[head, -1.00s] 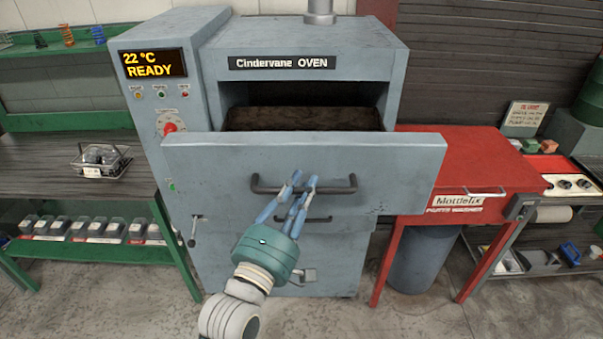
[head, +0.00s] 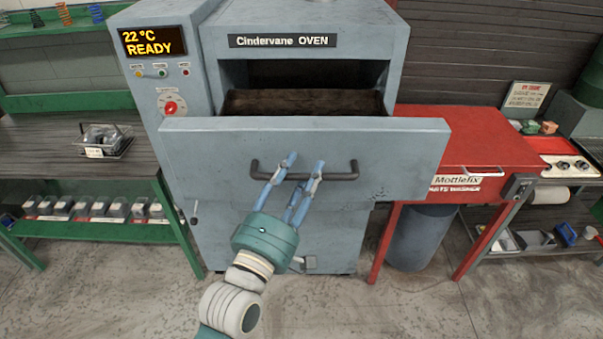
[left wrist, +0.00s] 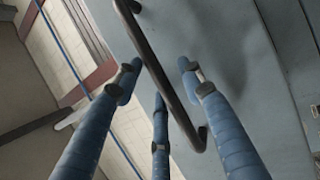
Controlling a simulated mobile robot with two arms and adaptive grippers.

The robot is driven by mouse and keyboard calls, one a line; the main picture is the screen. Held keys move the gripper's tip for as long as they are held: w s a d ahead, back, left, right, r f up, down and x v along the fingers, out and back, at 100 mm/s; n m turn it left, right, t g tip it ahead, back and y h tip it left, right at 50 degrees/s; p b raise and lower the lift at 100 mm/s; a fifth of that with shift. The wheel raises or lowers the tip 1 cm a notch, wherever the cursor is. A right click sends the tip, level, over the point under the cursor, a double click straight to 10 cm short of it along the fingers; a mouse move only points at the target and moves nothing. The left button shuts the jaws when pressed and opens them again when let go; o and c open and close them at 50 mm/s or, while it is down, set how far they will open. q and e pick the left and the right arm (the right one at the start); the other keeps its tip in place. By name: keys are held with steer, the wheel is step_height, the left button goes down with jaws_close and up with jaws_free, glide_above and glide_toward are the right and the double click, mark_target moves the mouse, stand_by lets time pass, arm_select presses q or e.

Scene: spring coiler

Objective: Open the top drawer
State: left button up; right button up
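The top drawer (head: 220,150) of the grey-blue oven (head: 300,58) stands pulled out, its front well ahead of the oven body. A dark bar handle (head: 342,177) runs across the drawer front and also shows in the left wrist view (left wrist: 158,72). My left gripper (head: 304,164) is at this handle, its blue fingers spread apart. In the left wrist view the bar passes between the fingers (left wrist: 157,80), with visible gaps beside the fingertips. My right gripper is in neither view.
The red parts washer table (head: 465,150) stands close on the right. A dark bench (head: 50,150) with a wire basket (head: 103,140) is on the left. The floor (head: 110,300) in front is clear where it shows.

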arm_select(q)
steer(key=shift+s+f, duration=0.1)
steer(key=shift+s, duration=0.1)
steer(key=v, duration=1.1)
steer(key=shift+s+a, duration=0.2)
steer(key=shift+s, duration=0.05)
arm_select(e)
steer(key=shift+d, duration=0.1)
